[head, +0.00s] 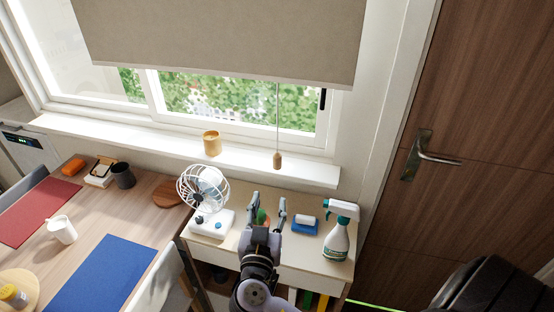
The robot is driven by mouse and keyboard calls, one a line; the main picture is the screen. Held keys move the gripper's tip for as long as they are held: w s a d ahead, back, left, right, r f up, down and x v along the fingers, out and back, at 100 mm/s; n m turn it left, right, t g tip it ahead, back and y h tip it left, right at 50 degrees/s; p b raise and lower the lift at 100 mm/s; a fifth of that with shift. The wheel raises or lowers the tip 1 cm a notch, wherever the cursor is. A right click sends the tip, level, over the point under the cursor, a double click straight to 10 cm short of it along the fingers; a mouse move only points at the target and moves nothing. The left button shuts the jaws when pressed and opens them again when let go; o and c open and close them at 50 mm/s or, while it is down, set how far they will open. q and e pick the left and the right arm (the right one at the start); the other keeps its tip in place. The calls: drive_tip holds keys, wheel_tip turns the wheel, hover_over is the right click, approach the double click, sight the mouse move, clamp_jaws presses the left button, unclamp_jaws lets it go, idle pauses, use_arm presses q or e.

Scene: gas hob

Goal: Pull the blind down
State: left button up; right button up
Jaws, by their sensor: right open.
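The beige roller blind (225,38) hangs over the upper part of the window, and its lower edge sits well above the sill. A thin cord hangs from it and ends in a wooden pull (278,160) just in front of the sill. My right gripper (268,202) is open and empty over the small cabinet, below the pull and apart from it. Its fingers point up towards the window. My left gripper is not in view.
A white fan (205,190), a blue sponge holder (304,225) and a spray bottle (338,232) stand around my right gripper on the cabinet top (300,252). A golden cup (211,143) stands on the sill (130,143). A wooden door (480,110) is at right.

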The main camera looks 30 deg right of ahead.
sight(276, 162)
drive_tip(key=p+x, duration=0.6)
drive_tip(key=x, duration=1)
drive_tip(key=shift+a+r, duration=0.1)
drive_tip(key=shift+r, duration=0.1)
drive_tip(key=shift+w+d+f+p, duration=0.15)
drive_tip(key=shift+w+d+p, duration=0.3)
drive_tip(key=shift+w, duration=0.1)
clamp_jaws()
